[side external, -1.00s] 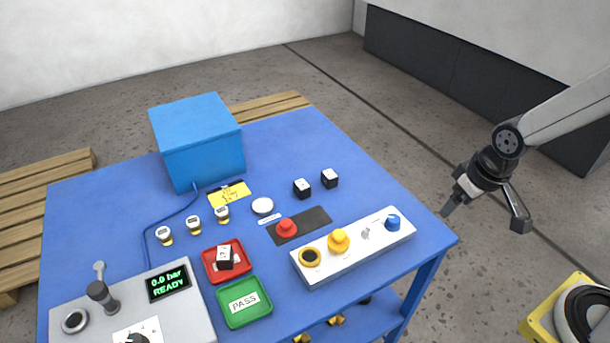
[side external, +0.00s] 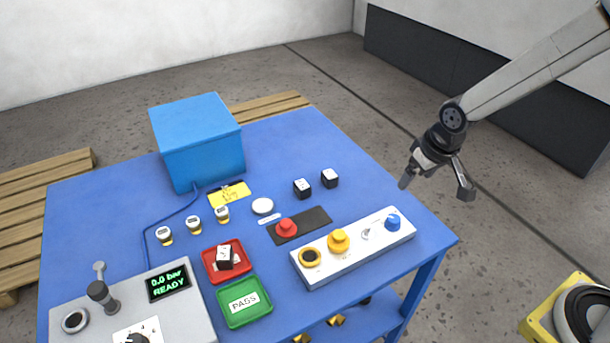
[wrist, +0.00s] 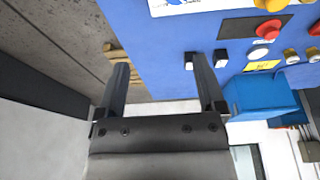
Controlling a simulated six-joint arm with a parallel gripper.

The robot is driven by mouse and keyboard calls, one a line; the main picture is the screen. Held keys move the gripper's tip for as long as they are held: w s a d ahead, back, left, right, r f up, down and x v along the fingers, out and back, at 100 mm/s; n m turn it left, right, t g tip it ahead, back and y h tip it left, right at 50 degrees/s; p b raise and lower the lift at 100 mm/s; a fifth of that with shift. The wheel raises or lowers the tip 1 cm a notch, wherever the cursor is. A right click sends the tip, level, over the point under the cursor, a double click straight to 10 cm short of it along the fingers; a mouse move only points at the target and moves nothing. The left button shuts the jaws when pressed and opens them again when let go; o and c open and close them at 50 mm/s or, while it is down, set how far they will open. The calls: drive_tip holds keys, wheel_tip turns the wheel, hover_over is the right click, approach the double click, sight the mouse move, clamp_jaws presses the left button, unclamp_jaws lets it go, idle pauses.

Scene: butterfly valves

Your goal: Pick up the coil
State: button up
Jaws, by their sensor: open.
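Two small black blocks with white tops, which look like coils, stand on the blue table right of its middle: a left one (side external: 302,188) and a right one (side external: 330,178). A third such block (side external: 225,256) lies in the red tray (side external: 242,272). My gripper (side external: 436,188) is open and empty, above and beyond the table's right edge, to the right of the two standing blocks. In the wrist view two dark blocks, one (wrist: 189,61) and another (wrist: 220,58), show near the tip of the right finger.
A white control box (side external: 350,250) with knobs lies along the table's front right edge. A blue box (side external: 202,145) stands at the back. Several white-and-yellow gauges (side external: 193,224), a white disc (side external: 262,205) and a green tray (side external: 243,303) are farther left. The back right is clear.

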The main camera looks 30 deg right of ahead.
drive_tip(key=w+a+f, duration=0.3)
drive_tip(key=w, duration=0.7)
drive_tip(key=t, duration=0.1)
approach(330, 174)
wheel_tip(330, 174, down, 3)
drive_tip(key=shift+w+r, duration=0.25)
drive_tip(key=shift+w, duration=0.2)
drive_tip(key=shift+f, duration=0.1)
drive_tip(key=shift+x, duration=1.2)
drive_tip(key=shift+f, duration=0.1)
drive_tip(key=shift+x, duration=2.45)
